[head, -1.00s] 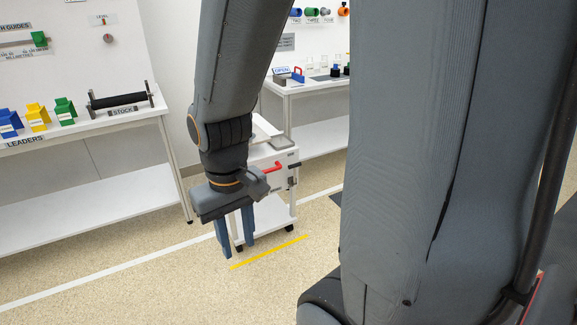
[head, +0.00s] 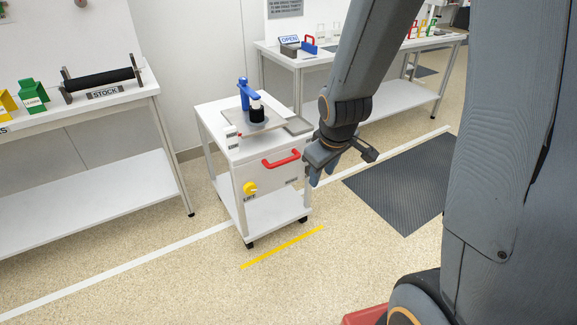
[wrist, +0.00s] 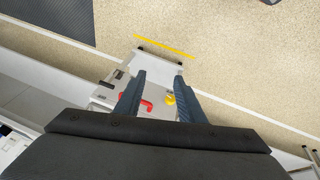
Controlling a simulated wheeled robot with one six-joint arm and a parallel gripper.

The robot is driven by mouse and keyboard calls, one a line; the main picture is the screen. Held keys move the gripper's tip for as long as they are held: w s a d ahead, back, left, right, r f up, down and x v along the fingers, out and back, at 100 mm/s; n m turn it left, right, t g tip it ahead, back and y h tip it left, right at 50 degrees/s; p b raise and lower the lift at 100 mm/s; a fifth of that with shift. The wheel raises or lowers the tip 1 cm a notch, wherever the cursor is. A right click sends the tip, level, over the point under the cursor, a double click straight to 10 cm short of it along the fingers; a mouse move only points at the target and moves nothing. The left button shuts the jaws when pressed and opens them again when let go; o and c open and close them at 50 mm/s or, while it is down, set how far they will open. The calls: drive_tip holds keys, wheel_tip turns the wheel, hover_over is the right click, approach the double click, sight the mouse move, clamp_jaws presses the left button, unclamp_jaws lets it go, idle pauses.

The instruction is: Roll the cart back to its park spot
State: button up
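The white cart (head: 222,150) stands on the floor just behind a yellow floor line (head: 282,247). Its front panel has a red handle (head: 281,159) and a yellow LIFT knob (head: 250,188). My gripper (head: 314,178) hangs at the right of the cart's front, apart from the handle as far as I can tell. In the wrist view my gripper (wrist: 160,76) has its two blue fingers spread, with nothing held. The red handle (wrist: 146,105) and yellow knob (wrist: 170,98) show between and below the fingers there.
A bench with a STOCK roller (head: 104,82) is at left, and another bench (head: 395,57) is behind right. A dark mat (head: 405,185) lies right of the cart. Floor in front of the yellow line is clear.

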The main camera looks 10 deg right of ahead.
drive_tip(key=w+d+f+n+t+y+b, duration=0.1)
drive_tip(key=w+f+n+t+b, duration=0.15)
drive_tip(key=w+f, duration=0.4)
drive_tip(key=w+d+f+n+t+b, duration=0.15)
drive_tip(key=w+f+n, duration=0.25)
drive_tip(key=w, duration=0.5)
drive_tip(key=n+t+y+b, duration=0.4)
drive_tip(key=n+t+b, duration=0.35)
drive_tip(key=n, duration=0.25)
approach(287, 162)
drive_tip(key=w, duration=0.3)
drive_tip(key=shift+g, duration=0.45)
drive_tip(key=shift+a+b+x, duration=0.2)
drive_tip(key=shift+b+x, duration=0.1)
drive_tip(key=shift+x, duration=1.8)
drive_tip(key=shift+a+b+x, duration=0.2)
drive_tip(key=shift+b+x, duration=0.1)
drive_tip(key=shift+x, duration=1.75)
drive_tip(key=shift+r, duration=0.15)
clamp_jaws()
